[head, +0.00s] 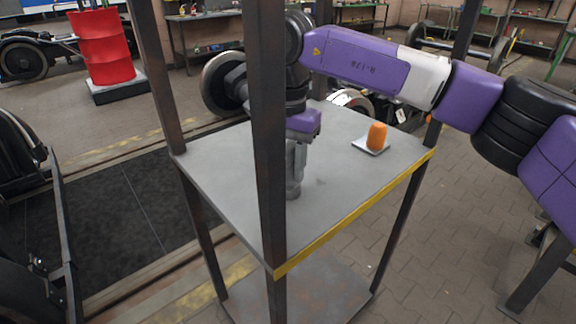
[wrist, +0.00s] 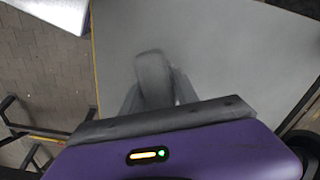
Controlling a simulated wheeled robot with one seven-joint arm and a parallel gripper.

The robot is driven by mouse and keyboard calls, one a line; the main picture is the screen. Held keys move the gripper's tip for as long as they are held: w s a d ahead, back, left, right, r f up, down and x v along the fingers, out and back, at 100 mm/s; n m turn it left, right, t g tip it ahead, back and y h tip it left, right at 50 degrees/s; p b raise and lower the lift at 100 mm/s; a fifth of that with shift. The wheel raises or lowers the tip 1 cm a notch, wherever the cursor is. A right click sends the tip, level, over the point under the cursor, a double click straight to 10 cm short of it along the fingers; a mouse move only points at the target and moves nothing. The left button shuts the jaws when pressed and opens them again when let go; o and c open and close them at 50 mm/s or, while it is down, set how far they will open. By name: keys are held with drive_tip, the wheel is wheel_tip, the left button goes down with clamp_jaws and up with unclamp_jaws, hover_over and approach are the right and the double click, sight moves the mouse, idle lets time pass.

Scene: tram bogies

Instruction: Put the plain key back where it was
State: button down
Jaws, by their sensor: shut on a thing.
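My gripper (head: 294,187) points down, low over the grey top of a metal stand (head: 225,178), just behind the stand's near post. It is shut on a plain grey, round-ended thing (wrist: 152,75), which I take for the plain key. In the wrist view that thing stands out between the fingers above the grey surface. In the head view its lower end (head: 293,193) is close to the top; I cannot tell whether it touches. The post and the fingers hide part of it.
An orange, rounded object (head: 377,136) stands on a small pale plate (head: 364,147) at the right of the stand's top. Dark upright posts (head: 266,130) rise at the corners. A yellow strip (head: 350,215) marks the front edge. A red drum (head: 104,48) stands back left.

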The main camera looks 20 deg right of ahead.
drive_tip(key=c, duration=0.9)
unclamp_jaws()
drive_tip(key=shift+r, duration=0.1)
wheel_tip(320, 180, up, 12)
drive_tip(key=shift+p, duration=0.6)
drive_tip(key=shift+s, duration=0.1)
